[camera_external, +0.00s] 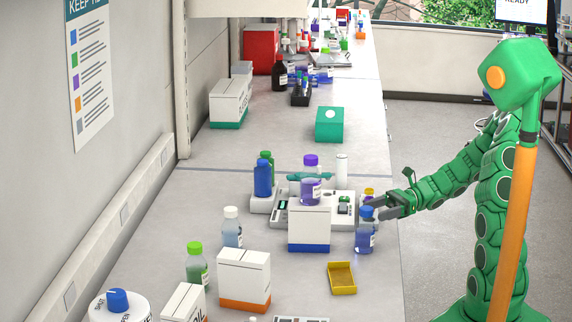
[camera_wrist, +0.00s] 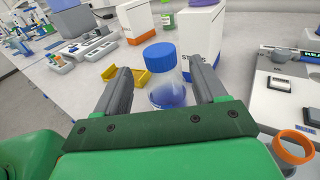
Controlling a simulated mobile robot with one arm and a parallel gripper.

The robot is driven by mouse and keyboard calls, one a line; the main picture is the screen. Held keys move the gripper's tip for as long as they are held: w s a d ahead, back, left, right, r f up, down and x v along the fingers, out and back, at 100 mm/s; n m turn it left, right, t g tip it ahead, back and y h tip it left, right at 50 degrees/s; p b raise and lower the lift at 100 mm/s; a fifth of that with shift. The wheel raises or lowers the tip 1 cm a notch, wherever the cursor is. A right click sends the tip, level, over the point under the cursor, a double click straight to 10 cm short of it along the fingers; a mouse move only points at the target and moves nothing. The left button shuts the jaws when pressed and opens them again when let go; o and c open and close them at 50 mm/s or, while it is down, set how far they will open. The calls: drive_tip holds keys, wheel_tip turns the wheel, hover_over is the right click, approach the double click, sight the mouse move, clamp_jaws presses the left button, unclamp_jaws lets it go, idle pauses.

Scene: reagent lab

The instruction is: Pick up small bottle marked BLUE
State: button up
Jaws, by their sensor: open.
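A small clear bottle with a blue cap and blue liquid (camera_external: 367,236) stands upright near the right edge of the bench. It also shows in the wrist view (camera_wrist: 161,77), between and just beyond my fingertips. Its label is too small to read. My gripper (camera_external: 375,208) is open and reaches in from the right at the bottle's cap and shoulder. In the wrist view, my gripper (camera_wrist: 160,78) has one dark finger on each side of the bottle, with gaps visible. The lower part of the bottle is partly hidden by my gripper in the wrist view.
A white box with a blue base (camera_external: 309,228) stands left of the bottle, with a purple-capped bottle (camera_external: 311,188) at it. A yellow tray (camera_external: 342,279) lies in front. Behind is a white instrument (camera_external: 283,211). Green-capped (camera_external: 196,265) and white-capped (camera_external: 232,228) bottles stand further left.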

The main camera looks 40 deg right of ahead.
sight(366, 213)
drive_tip(key=shift+x, duration=2.3)
drive_tip(key=shift+c, duration=0.5)
clamp_jaws()
